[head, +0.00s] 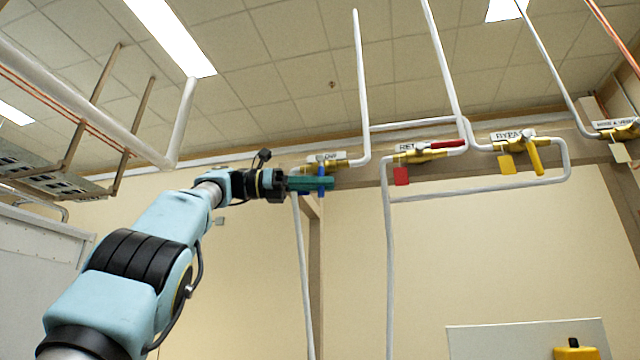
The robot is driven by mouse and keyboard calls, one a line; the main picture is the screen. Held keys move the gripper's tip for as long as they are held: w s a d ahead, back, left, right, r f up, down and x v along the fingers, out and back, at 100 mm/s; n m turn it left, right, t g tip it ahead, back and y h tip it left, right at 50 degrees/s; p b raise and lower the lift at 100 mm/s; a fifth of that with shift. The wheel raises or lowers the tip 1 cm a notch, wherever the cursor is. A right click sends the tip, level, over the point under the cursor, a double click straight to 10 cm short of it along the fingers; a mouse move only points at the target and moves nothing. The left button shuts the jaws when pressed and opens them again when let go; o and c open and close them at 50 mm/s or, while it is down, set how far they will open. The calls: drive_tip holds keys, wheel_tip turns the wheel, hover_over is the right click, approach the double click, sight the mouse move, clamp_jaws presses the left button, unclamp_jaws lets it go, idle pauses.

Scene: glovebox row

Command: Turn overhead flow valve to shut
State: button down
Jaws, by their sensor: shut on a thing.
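The overhead flow valve (338,163) is a brass body on a white pipe near the ceiling, left of the other valves. Its label (326,157) is partly hidden. Its blue handle (321,172) shows above and below my gripper's fingers and hangs down, roughly crosswise to the pipe. My gripper (322,183) reaches in from the left, with green fingers shut on the blue handle. The fingers hide the handle's middle, and the hanging blue tag is mostly covered.
To the right are the return valve (425,155) with a red handle along its pipe, the bypass valve (515,145) with a yellow handle hanging down, and another valve (622,132) at the edge. White pipes surround the gripper. A metal rack (60,180) hangs at left.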

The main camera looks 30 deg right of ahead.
drive_tip(key=c, duration=1.1)
unclamp_jaws()
drive_tip(key=p+v, duration=0.1)
drive_tip(key=v, duration=1)
drive_tip(key=shift+p, duration=0.35)
drive_tip(key=shift+f, duration=0.1)
